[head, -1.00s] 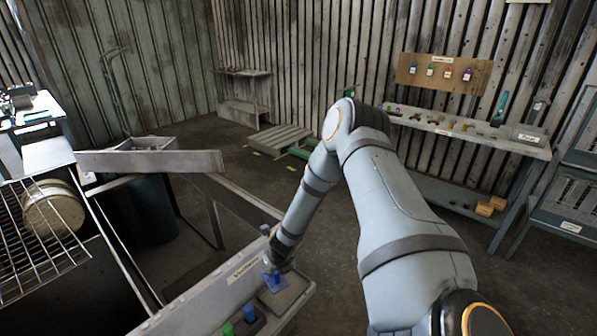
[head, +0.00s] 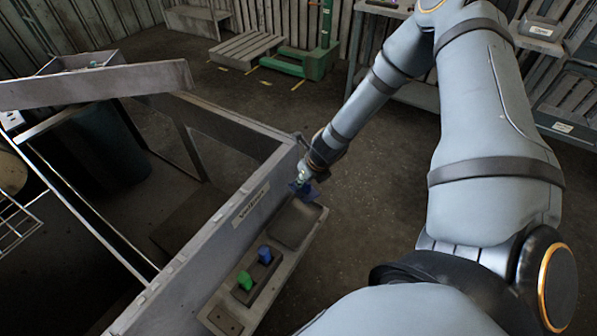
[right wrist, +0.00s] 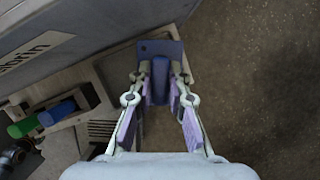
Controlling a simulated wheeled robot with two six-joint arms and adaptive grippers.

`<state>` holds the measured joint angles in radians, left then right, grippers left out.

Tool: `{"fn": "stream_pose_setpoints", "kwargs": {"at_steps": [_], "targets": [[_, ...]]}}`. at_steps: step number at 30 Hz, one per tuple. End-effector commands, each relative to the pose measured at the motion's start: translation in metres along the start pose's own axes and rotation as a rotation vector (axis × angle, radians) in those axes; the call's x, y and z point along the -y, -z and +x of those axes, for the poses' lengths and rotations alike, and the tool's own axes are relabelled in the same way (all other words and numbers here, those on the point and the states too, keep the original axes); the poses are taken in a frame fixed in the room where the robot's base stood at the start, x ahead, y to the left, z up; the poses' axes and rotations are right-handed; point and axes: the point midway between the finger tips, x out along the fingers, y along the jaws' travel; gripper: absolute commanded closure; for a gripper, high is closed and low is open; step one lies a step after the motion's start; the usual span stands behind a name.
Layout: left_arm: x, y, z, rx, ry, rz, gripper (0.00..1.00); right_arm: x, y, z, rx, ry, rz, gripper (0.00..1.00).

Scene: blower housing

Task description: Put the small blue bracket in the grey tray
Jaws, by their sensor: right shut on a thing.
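The small blue bracket (head: 300,188) is a flat plate with a raised blue block. My right gripper (head: 304,177) is shut on it at the far end of the ledge. In the right wrist view the bracket (right wrist: 160,48) sits between the fingertips of my right gripper (right wrist: 160,85), its plate extending past them. The grey tray (head: 297,222) appears to be the shallow square one on the ledge, just nearer than the bracket. I cannot tell the bracket's height above the ledge or whether it touches anything. My left gripper is out of view.
A green piece (head: 245,281) and another blue piece (head: 265,254) stand in a dark holder on the ledge. A labelled grey panel (head: 225,225) rises along the ledge's left side. Open floor (head: 390,240) lies to the right.

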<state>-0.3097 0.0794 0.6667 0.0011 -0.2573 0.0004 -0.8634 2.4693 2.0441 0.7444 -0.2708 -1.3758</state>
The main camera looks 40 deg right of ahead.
Motion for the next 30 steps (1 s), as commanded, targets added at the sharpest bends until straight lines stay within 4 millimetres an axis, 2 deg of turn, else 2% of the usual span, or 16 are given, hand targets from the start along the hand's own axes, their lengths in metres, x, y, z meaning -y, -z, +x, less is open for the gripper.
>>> {"fn": "stream_pose_setpoints", "kwargs": {"at_steps": [1,3,7,10,15,17,20,24,30], "targets": [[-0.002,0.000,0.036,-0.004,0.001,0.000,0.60,-0.017,0.011,0.022,0.004,-0.028,-0.071,1.00],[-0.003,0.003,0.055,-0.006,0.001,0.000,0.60,-0.037,0.020,0.024,0.005,-0.064,-0.168,1.00],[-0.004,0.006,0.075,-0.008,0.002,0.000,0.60,-0.062,0.033,0.023,0.007,-0.108,-0.302,1.00],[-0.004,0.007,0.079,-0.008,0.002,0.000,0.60,-0.071,0.037,0.019,0.007,-0.123,-0.350,1.00],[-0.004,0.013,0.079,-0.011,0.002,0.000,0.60,-0.072,0.039,0.020,0.006,-0.127,-0.361,1.00],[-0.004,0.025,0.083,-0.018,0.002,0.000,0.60,-0.072,0.042,0.028,0.006,-0.127,-0.360,1.00],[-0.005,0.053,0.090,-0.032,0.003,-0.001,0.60,-0.072,0.050,0.048,0.006,-0.127,-0.360,1.00],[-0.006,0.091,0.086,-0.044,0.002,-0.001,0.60,-0.071,0.059,0.070,0.006,-0.126,-0.358,1.00],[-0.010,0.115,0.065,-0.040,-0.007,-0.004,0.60,-0.071,0.060,0.074,0.007,-0.126,-0.358,1.00]]}}
